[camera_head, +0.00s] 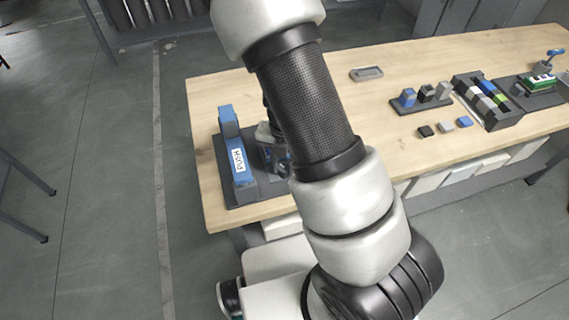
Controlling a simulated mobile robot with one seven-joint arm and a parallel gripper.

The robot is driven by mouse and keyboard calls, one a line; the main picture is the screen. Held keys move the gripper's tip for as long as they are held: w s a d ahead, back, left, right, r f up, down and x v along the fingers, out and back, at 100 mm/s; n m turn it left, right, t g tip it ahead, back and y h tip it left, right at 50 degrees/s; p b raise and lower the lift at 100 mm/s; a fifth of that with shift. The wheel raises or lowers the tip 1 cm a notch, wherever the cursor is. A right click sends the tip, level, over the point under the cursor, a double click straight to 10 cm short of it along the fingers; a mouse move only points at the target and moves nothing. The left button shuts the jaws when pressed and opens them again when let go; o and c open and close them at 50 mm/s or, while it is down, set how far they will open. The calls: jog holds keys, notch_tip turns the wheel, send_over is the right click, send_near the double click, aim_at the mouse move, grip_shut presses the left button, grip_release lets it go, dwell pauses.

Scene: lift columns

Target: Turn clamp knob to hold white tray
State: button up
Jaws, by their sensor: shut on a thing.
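A dark grey fixture base (243,191) lies at the table's left end. A blue upright bar (232,150) with a white "PUSH" label stands on its left side. Beside it are grey and blue parts, partly covered by my forearm. My gripper (276,154) is mostly hidden behind my forearm, and only dark parts show at its left edge, low over the fixture. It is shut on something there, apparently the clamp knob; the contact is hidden. I cannot make out the white tray for certain.
A small grey tray (367,73) lies at the back. Farther right are a block stand (422,105), several loose blocks, a sorting bin (487,101) and a green-board fixture (541,83).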

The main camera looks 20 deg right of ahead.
jog(key=o, duration=0.7)
jog(key=shift+r, duration=0.1)
notch_tip(320, 180, up, 3)
jog(key=p, duration=0.3)
jog(key=shift+r+p, duration=0.8)
jog(key=shift+r, duration=1.1)
